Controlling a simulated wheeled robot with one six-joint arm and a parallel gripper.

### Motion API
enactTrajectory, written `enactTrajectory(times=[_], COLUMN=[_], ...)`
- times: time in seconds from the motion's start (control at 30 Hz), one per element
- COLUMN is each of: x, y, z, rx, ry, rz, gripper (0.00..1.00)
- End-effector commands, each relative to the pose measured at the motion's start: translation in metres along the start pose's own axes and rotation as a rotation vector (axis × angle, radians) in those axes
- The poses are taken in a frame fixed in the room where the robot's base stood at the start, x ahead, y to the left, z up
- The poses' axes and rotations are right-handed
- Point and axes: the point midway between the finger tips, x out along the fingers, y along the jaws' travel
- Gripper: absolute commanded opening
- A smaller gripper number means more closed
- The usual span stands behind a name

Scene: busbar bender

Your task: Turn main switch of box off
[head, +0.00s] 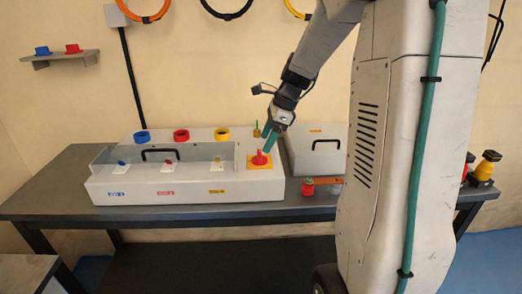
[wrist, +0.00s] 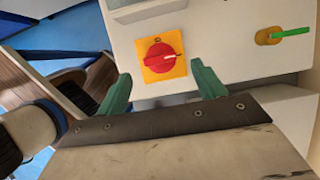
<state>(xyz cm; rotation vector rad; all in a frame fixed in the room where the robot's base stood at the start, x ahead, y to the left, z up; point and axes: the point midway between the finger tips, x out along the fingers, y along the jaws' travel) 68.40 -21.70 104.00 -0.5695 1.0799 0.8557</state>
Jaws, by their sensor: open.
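The main switch is a red rotary knob (head: 259,157) on a yellow square plate at the right end of the white box (head: 178,186) on the table. My gripper (head: 268,143) is just above the switch in the head view. In the wrist view its two green fingers (wrist: 160,88) are spread apart, with the switch beyond and between them. The gripper looks apart from the knob, and nothing is held.
A yellow part with a green lever (wrist: 270,36) is right of the switch in the wrist view. A second box (head: 315,150) with a handle stands right. Blue, red and yellow rings (head: 181,135) sit on the box's back.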

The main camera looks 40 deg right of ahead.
Motion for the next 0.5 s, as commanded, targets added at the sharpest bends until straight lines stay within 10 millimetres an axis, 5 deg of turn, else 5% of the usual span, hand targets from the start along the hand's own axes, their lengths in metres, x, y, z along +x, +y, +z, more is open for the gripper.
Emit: enactTrajectory(times=[0.23,0.5], x=[0.037,0.049], y=[0.001,0.000], z=[0.001,0.001], rx=[-0.003,-0.003], ry=[0.000,0.000], rz=[0.003,0.000], gripper=[0.69,0.69])
